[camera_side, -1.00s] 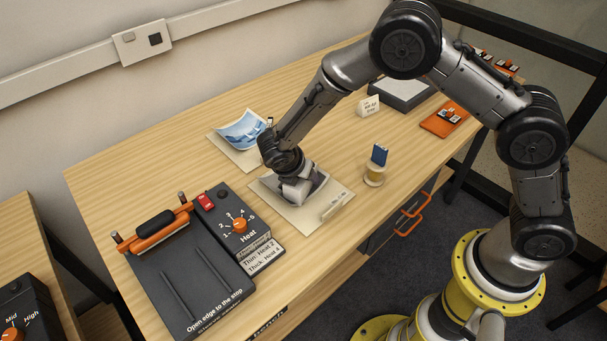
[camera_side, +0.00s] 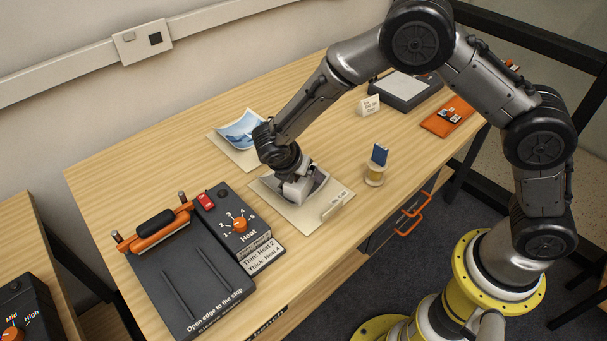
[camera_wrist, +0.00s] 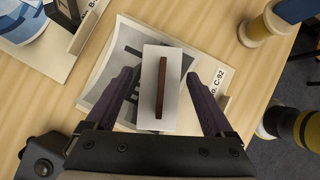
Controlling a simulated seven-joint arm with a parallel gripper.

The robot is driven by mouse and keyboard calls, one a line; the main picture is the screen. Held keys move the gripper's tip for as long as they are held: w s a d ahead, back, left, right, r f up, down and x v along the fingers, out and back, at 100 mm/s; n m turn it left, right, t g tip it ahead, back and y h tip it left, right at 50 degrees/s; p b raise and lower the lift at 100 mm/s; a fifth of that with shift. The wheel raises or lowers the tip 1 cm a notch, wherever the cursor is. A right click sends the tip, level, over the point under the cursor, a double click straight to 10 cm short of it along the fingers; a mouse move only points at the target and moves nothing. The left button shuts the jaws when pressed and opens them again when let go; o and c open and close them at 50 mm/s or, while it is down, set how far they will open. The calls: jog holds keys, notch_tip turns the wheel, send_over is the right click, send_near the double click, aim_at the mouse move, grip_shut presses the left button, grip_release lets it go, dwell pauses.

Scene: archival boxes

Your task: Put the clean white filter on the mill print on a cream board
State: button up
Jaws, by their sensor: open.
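A white rectangular piece with a brown bar handle (camera_wrist: 170,112), which looks like the clean white filter, lies over the middle of a grey print (camera_wrist: 112,88). The print is on a cream board (camera_side: 297,220) labelled with a number ending C-92. The print's picture is mostly covered, so I cannot make out a mill. My gripper (camera_wrist: 160,78) is open, one dark finger on each side of the white piece, with gaps beside it. In the side view, my gripper (camera_side: 297,190) is low over the print and hides the white piece.
A curled blue print (camera_side: 240,130) on another board lies behind. A black heat device (camera_side: 185,270) with an orange handle stands at left. A cream spool-like holder with a blue item (camera_side: 378,160) stands at right. Farther right are an orange mat (camera_side: 436,124) and a grey tray (camera_side: 386,94).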

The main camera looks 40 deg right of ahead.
jog(key=v, duration=0.9)
jog(key=shift+a+r, duration=0.1)
jog(key=shift+r, duration=0.1)
jog(key=shift+s+r, duration=0.1)
jog(key=shift+r, duration=0.2)
jog(key=s+d+r+m+y, duration=0.3)
jog(key=s+d+r+m, duration=0.65)
jog(key=r, duration=0.25)
jog(key=s+d+r+m+t+y, duration=0.1)
jog(key=s+d+m, duration=0.1)
jog(key=s+m, duration=0.4)
jog(key=s+d+r+m+t+y, duration=0.1)
jog(key=s+d+m+t+y, duration=0.1)
jog(key=s+m, duration=0.5)
jog(key=s+d, duration=0.1)
jog(key=s, duration=0.2)
jog(key=shift+r, duration=0.15)
